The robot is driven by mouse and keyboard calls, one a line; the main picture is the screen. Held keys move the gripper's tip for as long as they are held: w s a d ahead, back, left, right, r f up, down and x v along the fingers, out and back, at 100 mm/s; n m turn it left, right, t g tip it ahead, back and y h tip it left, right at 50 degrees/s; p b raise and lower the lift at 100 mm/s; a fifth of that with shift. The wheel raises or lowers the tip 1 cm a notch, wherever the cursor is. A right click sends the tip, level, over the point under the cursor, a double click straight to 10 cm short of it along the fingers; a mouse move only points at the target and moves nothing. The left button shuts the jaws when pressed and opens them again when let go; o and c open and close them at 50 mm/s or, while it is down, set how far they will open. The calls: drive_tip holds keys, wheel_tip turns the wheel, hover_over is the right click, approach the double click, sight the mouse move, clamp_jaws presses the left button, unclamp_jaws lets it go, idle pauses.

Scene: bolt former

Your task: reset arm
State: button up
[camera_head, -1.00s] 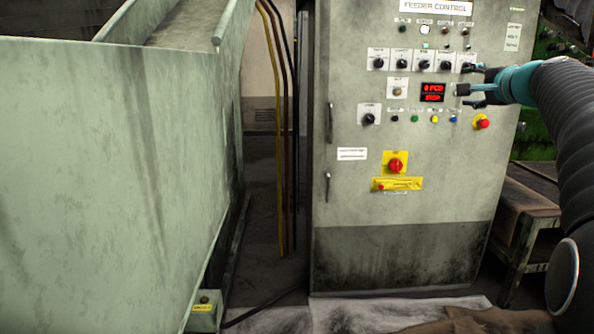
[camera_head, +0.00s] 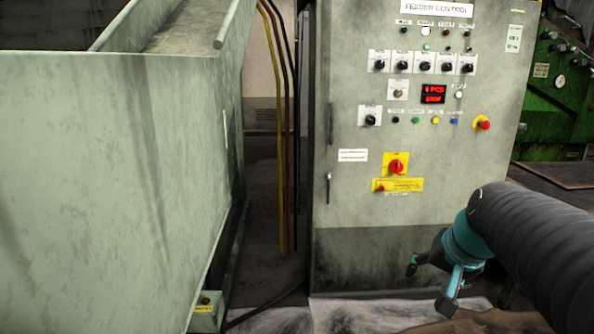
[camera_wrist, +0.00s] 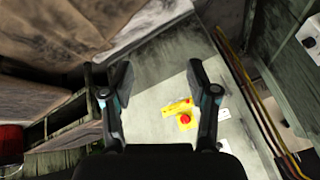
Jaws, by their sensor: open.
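My gripper (camera_head: 430,284) is at the lower right in the head view, in front of the lower part of the feeder control cabinet (camera_head: 345,215). Its two fingers are spread apart with nothing between them. My gripper appears apart from the cabinet.
A large pale green hopper (camera_head: 100,180) fills the left. Yellow and dark cables (camera_head: 280,150) run down beside the cabinet. A green machine (camera_head: 555,95) stands at the right back. Crumpled sheeting (camera_head: 370,312) lies on the floor in front of the cabinet.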

drive_tip(key=s+a+f+n, duration=0.2)
drive_tip(key=s+a, duration=0.2)
drive_tip(key=s, duration=0.3)
drive_tip(key=s+a+f+n, duration=0.3)
drive_tip(key=s+a, duration=0.1)
drive_tip(key=s, duration=0.4)
drive_tip(key=shift+a+h+p, duration=0.3)
drive_tip(key=shift+a+p, duration=0.05)
drive_tip(key=shift+a, duration=0.05)
drive_tip(key=shift+s+f, duration=0.1)
idle(1.0)
